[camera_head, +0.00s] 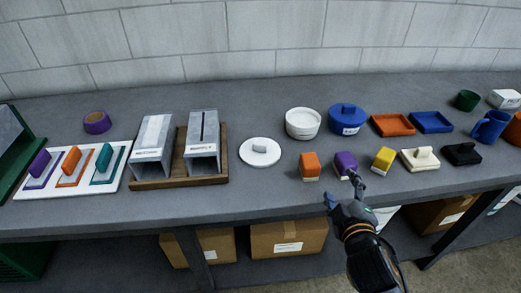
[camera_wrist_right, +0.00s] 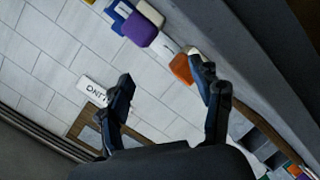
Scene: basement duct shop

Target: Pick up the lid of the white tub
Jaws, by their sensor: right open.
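The white lid (camera_head: 260,152) lies flat on the grey bench, with a small upright grip on top. The white tub (camera_head: 302,124) stands open just behind and to the right of it. My right gripper (camera_head: 341,188) is open and empty at the bench's front edge, to the right of and nearer than the lid, close to the purple block. Its two fingers (camera_wrist_right: 163,80) show spread apart in the right wrist view, with nothing between them. I cannot make out the lid in the right wrist view. My left gripper is not in view.
Orange (camera_head: 310,166), purple (camera_head: 344,163) and yellow (camera_head: 383,160) blocks stand along the front. Grey duct pieces on a wooden board (camera_head: 180,182) are left of the lid. Bare bench lies in front of the lid.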

